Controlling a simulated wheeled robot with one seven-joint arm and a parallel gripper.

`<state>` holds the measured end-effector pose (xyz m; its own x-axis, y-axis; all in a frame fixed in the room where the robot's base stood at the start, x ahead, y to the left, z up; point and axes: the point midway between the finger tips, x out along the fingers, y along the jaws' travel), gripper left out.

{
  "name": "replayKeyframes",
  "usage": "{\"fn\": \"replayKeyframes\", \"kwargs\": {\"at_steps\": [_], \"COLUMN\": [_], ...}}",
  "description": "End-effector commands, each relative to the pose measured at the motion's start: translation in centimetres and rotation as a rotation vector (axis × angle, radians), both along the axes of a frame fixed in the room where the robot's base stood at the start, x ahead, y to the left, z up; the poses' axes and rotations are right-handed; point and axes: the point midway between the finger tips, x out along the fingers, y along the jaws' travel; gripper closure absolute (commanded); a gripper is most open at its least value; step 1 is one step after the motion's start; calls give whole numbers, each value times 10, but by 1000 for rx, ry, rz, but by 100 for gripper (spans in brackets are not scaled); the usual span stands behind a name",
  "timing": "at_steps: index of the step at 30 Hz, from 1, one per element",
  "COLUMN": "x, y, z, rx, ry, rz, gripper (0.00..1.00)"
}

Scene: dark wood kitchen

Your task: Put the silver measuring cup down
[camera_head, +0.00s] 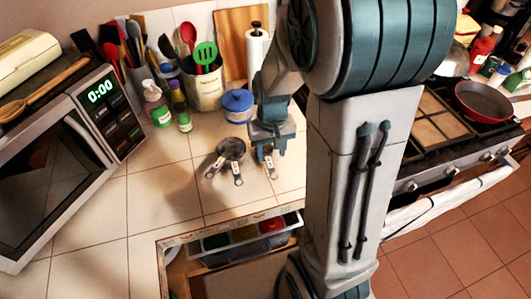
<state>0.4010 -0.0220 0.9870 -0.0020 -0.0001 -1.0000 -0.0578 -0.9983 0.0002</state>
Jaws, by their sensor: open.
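The silver measuring cup (231,149) rests on the tiled counter, left of my gripper. It looks like a dark metal cup with several short handles fanned out toward the front. My gripper (267,157) is open and points down just right of the cup, close to the counter. Another small handle-like piece shows below the fingers. I cannot tell whether a finger touches the cup, and nothing is clearly held between the fingers.
A blue-lidded jar (238,104) stands behind the cup. A utensil crock (205,87) and soap bottles (157,106) are at the back left. A microwave (60,160) fills the left side. An open drawer (245,241) lies below the counter's front edge. Bare tiles lie left of the cup.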

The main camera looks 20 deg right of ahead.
Motion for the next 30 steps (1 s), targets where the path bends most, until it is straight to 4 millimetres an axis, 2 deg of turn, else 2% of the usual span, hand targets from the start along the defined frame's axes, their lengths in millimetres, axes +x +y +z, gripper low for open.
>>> {"fn": "replayKeyframes", "kwargs": {"at_steps": [8,18,29,30], "x": [-1,0,0,0], "y": [0,2,2,2], "z": [-18,-57,-64,-64], "rx": [0,0,0,0], "ry": [1,2,-1,-2], "rz": [-2,-2,-1,-1], "gripper": [55,55,55,66]}}
